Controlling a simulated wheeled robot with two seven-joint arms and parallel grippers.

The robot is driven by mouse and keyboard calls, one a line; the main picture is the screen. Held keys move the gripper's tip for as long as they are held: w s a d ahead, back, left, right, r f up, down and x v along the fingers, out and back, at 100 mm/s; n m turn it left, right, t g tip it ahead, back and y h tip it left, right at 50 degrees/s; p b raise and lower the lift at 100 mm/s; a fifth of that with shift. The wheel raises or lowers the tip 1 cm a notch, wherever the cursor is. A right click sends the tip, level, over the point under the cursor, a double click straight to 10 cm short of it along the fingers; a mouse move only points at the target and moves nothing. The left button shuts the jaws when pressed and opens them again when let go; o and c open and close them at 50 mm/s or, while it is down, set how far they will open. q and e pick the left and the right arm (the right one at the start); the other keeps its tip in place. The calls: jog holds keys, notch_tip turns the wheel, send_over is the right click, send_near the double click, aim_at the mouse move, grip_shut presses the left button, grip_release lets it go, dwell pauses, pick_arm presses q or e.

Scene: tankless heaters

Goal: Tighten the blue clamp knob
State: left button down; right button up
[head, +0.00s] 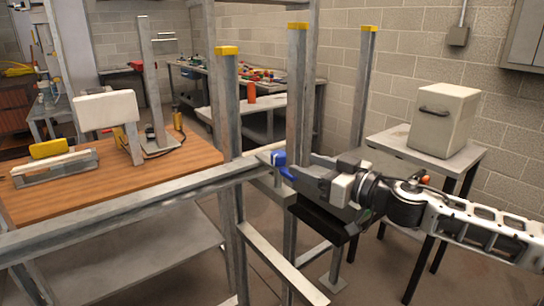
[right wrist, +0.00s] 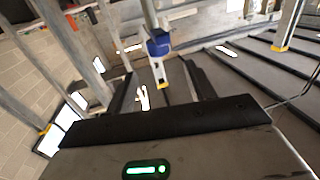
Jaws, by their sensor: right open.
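The blue clamp knob (head: 279,158) is on the grey metal frame, near the end of the horizontal rail by the upright posts. In the right wrist view the blue knob (right wrist: 158,43) shows just beyond the fingertips, roughly in line with the gap between them. My right gripper (head: 292,172) comes in from the right and has its fingertips close to the knob. Its two dark fingers (right wrist: 162,78) are spread apart with nothing held between them. Whether a finger touches the knob I cannot tell. My left gripper is not in view.
The metal rail (head: 130,208) and yellow-capped posts (head: 297,85) stand close around my right gripper. A wooden-topped table (head: 115,175) is at left. A white box with a handle (head: 440,120) sits on a stand at right. A cluttered workbench is behind.

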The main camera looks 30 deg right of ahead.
aim_at(273, 152)
jog(key=x, duration=0.2)
jog(key=shift+w+a+b, duration=0.1)
jog(key=shift+w+b, duration=0.25)
jog(key=shift+w, duration=0.05)
jog(key=shift+p+x, duration=0.45)
jog(key=shift+x, duration=0.4)
jog(key=shift+w+a+r, duration=0.1)
jog(key=shift+w+r, duration=0.1)
jog(key=shift+w, duration=0.35)
jog(key=p+x, duration=0.3)
jog(key=shift+w, duration=0.25)
jog(key=shift+w+a+f, duration=0.1)
jog(key=shift+w+a, duration=0.1)
jog(key=shift+w, duration=0.4)
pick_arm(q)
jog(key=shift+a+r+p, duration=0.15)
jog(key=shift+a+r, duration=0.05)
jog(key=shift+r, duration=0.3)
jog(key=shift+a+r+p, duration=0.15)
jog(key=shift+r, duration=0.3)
pick_arm(e)
jog(key=shift+w+a+f, duration=0.15)
jog(key=shift+w, duration=0.15)
jog(key=shift+c, duration=0.3)
